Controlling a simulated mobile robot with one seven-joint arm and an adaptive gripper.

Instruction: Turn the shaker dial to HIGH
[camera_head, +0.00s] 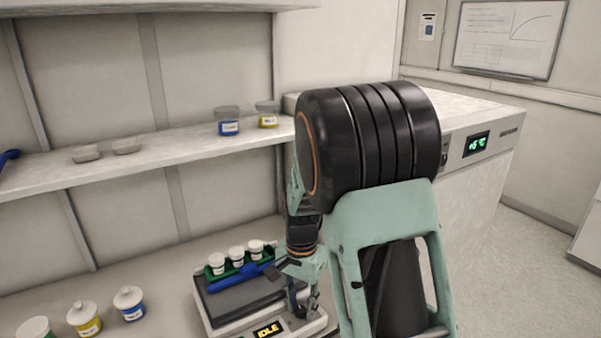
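The shaker (207,302) stands on the bench at the bottom, with a dark platform and a display (268,330) reading IDLE. A green rack (232,270) with three white-lidded jars sits on its platform, beside a blue bar (238,279). My gripper (302,308) points down at the shaker's right front corner, close to the panel right of the display. The dial is not distinguishable; my gripper and arm cover that part of the panel. I cannot tell whether the fingers touch anything or how far apart they are.
Several lidded jars (129,303) stand on the bench at lower left. A shelf (180,149) above holds a blue jar (228,121), a yellow jar (266,115) and two small grey dishes. A white unit with a green-lit display (477,144) stands right, behind my arm.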

